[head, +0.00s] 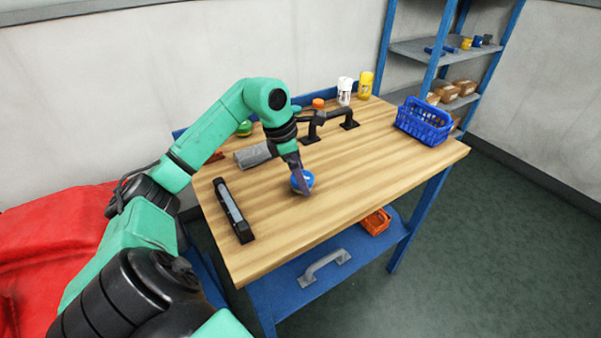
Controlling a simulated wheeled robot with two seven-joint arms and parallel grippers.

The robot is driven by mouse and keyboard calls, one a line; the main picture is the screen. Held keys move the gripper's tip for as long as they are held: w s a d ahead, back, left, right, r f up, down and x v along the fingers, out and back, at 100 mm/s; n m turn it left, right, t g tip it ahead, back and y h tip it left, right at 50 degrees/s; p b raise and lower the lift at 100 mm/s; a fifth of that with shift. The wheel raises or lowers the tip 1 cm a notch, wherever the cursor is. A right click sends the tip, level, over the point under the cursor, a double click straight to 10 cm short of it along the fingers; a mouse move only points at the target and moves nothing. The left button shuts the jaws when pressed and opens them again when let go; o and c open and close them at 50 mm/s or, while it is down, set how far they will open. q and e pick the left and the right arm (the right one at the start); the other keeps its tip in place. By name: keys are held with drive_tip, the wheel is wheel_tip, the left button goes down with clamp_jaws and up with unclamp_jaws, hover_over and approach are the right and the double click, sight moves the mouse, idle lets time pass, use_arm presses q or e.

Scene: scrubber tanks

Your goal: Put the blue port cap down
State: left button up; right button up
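The blue port cap (308,181) is a small round blue piece with a paler patch, at or just above the wooden tabletop, left of its middle. My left gripper (301,184) reaches down to it from above. One dark finger crosses in front of the cap; the other finger is hidden, so I cannot tell whether the grip is closed on it. Whether the cap touches the wood is also unclear. My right gripper is out of view.
On the workbench (350,190) lie a black holder with a grey tube (232,211), a grey cylinder (252,156) and a black handled fixture (325,122). A blue basket (424,122) and bottles (345,91) stand farther back. The wood right of the cap is clear.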

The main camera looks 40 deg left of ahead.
use_arm(q)
drive_tip(key=shift+r, duration=0.2)
drive_tip(key=p+v, duration=0.1)
drive_tip(key=v, duration=1)
drive_tip(key=shift+s+r, duration=0.15)
drive_tip(key=shift+r, duration=0.25)
